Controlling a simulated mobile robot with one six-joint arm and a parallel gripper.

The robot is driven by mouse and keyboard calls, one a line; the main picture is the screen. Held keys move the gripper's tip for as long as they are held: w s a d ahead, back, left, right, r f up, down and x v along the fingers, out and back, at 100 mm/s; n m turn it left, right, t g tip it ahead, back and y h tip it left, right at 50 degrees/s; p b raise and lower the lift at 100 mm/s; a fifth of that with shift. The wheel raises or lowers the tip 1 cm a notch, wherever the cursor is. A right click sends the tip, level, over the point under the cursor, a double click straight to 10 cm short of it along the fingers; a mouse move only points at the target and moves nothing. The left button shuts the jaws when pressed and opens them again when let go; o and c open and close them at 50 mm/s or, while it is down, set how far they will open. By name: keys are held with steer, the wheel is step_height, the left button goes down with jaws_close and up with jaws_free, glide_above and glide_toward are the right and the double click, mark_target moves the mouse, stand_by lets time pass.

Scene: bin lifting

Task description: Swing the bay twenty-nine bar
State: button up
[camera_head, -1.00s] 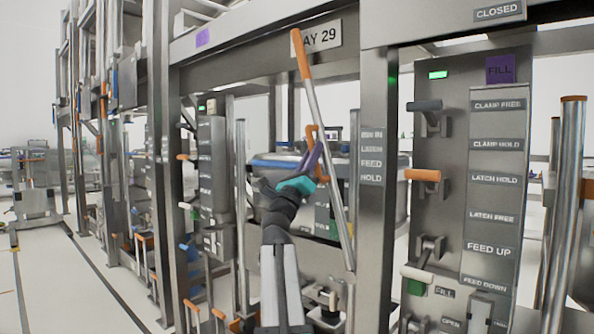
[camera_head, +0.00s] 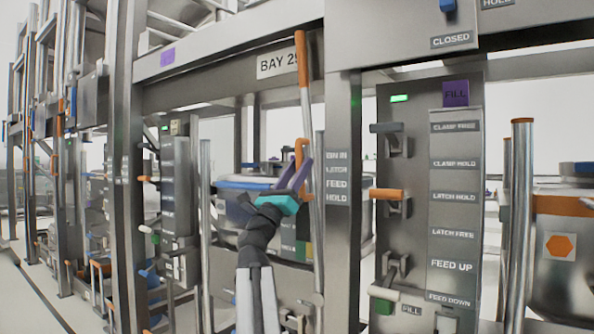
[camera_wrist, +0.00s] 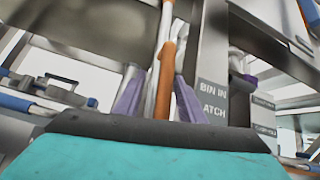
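The bay twenty-nine bar (camera_head: 311,130) is a long silver rod with an orange top, standing nearly upright in front of the right end of the BAY 29 sign (camera_head: 275,64). Its lower end is by the grey post. My gripper (camera_head: 299,168), with purple fingers and a teal body, is just left of the rod in the head view. In the wrist view my gripper (camera_wrist: 158,98) has its fingers apart, with a silver strip and an orange strip (camera_wrist: 166,75) showing between them. Contact with the bar cannot be told.
The grey post (camera_head: 343,130) with BIN IN, LATCH, FEED and HOLD labels stands right of the bar. A lever panel (camera_head: 405,105) with orange and grey handles is further right. A bin with a blue rim (camera_head: 240,184) sits behind my arm.

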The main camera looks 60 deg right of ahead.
steer(key=shift+a+f, duration=0.1)
stand_by(0.3)
steer(key=p+v, duration=0.2)
steer(key=v, duration=1.1)
steer(key=shift+a+f, duration=0.2)
steer(key=shift+f, duration=0.05)
stand_by(0.6)
steer(key=shift+r+p, duration=0.1)
steer(key=shift+p, duration=0.2)
